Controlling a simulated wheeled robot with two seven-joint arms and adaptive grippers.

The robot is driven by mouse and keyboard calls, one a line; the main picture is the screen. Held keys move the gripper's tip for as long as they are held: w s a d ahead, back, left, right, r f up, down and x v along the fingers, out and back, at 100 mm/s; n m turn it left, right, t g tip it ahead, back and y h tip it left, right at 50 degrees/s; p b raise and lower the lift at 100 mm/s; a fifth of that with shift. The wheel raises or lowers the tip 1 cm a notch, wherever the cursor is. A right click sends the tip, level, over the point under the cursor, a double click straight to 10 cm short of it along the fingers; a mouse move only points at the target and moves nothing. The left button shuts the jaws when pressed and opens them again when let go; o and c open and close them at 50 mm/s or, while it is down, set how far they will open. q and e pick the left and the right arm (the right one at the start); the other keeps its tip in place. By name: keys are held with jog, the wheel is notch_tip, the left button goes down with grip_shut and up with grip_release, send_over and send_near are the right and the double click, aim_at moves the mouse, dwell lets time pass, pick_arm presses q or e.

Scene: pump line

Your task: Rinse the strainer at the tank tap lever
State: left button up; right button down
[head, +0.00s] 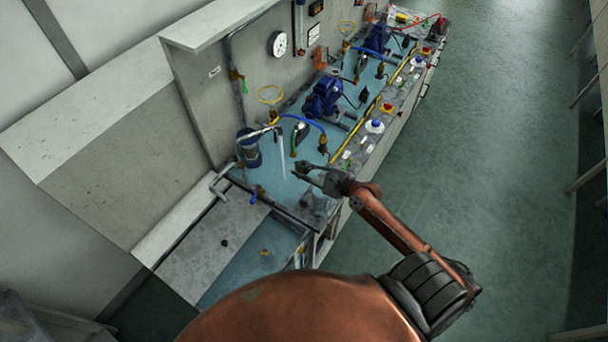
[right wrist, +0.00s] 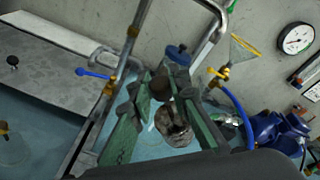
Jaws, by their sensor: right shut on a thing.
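My right gripper (head: 308,172) reaches over the near end of the pale blue bench, beside the curved spout (head: 268,130). In the right wrist view its fingers (right wrist: 165,112) are closed on a small, mottled brown-grey piece (right wrist: 174,124), which looks like the strainer; its far side is partly hidden by the fingers. In the head view the held piece is too small to make out. A thin pale vertical streak (head: 282,158) hangs below the spout; I cannot tell whether it is water. A blue tap lever (right wrist: 95,73) on a brass valve shows left of the gripper, apart from it. My left gripper is out of view.
The tank (head: 215,245) with its grey lid lies at the near left. A blue canister (head: 249,148), blue pumps (head: 323,97), a blue hose (head: 305,121) and a gauge (head: 277,44) crowd the bench and back panel. The floor (head: 490,150) on the right is clear.

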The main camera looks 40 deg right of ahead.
jog(key=w+f+b, duration=0.2)
jog(key=w+b, duration=0.1)
jog(key=w, duration=0.7)
jog(key=shift+w+a, duration=0.2)
jog(key=shift+w, duration=0.05)
dwell(0.3)
dwell(0.4)
jog(key=shift+d, duration=0.6)
jog(key=shift+a+r, duration=0.1)
